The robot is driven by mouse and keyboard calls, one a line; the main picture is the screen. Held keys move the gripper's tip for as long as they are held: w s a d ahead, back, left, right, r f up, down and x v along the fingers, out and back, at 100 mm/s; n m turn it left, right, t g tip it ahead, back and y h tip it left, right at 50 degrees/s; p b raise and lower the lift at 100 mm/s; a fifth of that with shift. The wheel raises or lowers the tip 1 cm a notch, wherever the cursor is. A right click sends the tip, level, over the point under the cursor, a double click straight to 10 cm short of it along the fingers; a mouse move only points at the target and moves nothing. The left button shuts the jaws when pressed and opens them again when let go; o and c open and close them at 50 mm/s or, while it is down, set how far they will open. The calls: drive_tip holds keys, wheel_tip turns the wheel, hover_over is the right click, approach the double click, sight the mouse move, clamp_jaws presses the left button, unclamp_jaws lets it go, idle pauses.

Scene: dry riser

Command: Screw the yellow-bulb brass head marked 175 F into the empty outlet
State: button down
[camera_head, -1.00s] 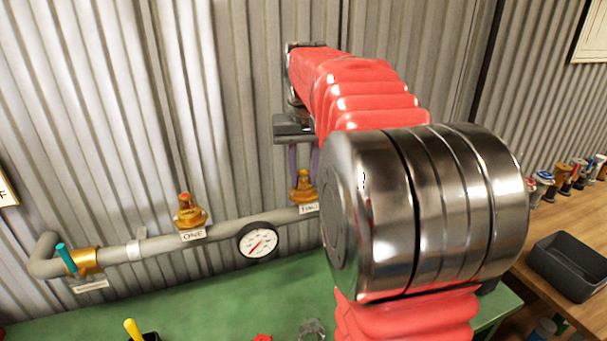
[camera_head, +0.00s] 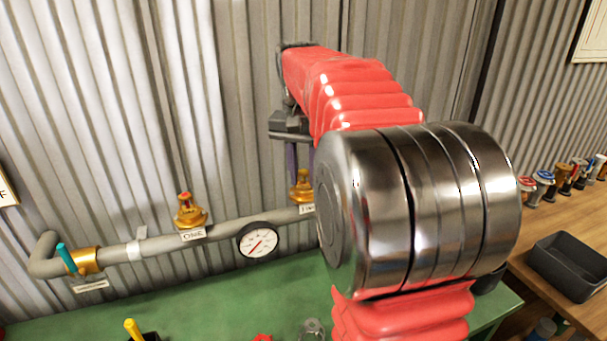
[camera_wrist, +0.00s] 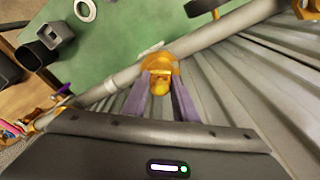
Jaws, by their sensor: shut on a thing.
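My gripper (camera_head: 300,170) has two purple fingers pointing down at the outlet labelled TWO. It is shut on a brass head (camera_head: 302,187), which also shows between the fingers in the wrist view (camera_wrist: 160,84). The head stands upright at the outlet on the grey pipe (camera_head: 240,224). Its marking and bulb colour cannot be read. I cannot tell how far its thread is in. The outlet labelled ONE carries another brass head (camera_head: 189,214) with a red top.
A pressure gauge (camera_head: 258,241) hangs on the pipe between the outlets. A teal-handled valve (camera_head: 80,261) is at the left end. Several heads (camera_head: 543,185) stand on the wooden bench at right, near a black tray (camera_head: 566,267). Corrugated wall lies close behind.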

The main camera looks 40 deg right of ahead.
drive_tip(key=shift+m, duration=2.1)
drive_tip(key=shift+m+g, duration=0.4)
drive_tip(key=shift+m, duration=0.7)
drive_tip(key=c, duration=1.9)
unclamp_jaws()
drive_tip(key=shift+m, duration=0.3)
drive_tip(key=o, duration=0.5)
drive_tip(key=shift+o, duration=0.2)
wheel_tip(320, 180, up, 14)
drive_tip(key=a, duration=0.1)
drive_tip(key=shift+a+f, duration=0.2)
drive_tip(key=shift+a, duration=0.15)
